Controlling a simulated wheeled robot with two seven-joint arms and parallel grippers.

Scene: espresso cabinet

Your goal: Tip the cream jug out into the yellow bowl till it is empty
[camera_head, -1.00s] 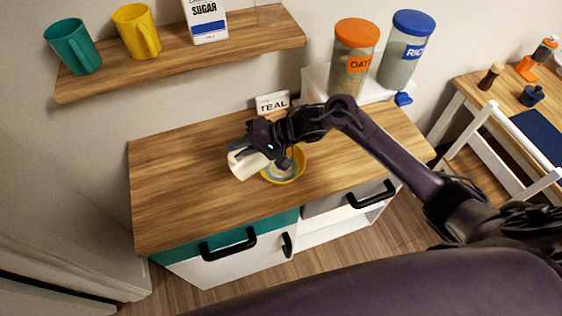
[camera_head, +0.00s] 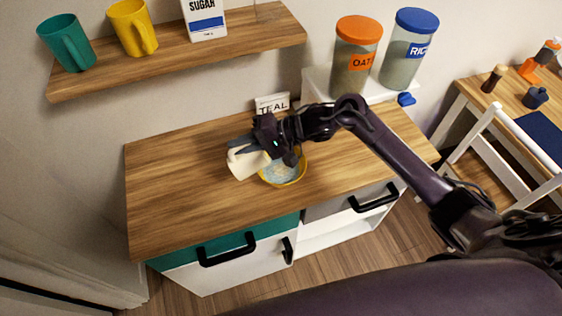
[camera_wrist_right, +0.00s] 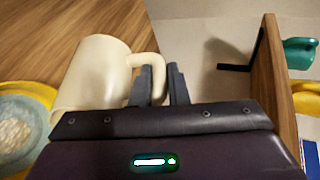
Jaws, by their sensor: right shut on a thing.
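The cream jug (camera_head: 246,164) is tilted beside the left rim of the yellow bowl (camera_head: 302,172), above the wooden counter. My right gripper (camera_head: 243,147) is shut on the jug's handle. In the right wrist view, the fingers (camera_wrist_right: 160,82) close around the handle of the jug (camera_wrist_right: 92,72), and the bowl (camera_wrist_right: 42,93) shows at the left edge. The bowl has a pale blue inside with a whitish, grainy heap in it. I cannot see into the jug, so its contents are hidden. My left gripper is not in view.
A "TEAL" sign (camera_head: 272,104) stands behind the bowl on the counter (camera_head: 170,190). The counter's left part is clear. Orange-lidded (camera_head: 356,58) and blue-lidded (camera_head: 406,50) jars stand back right. A shelf (camera_head: 180,54) above holds a teal mug, a yellow mug and a sugar carton.

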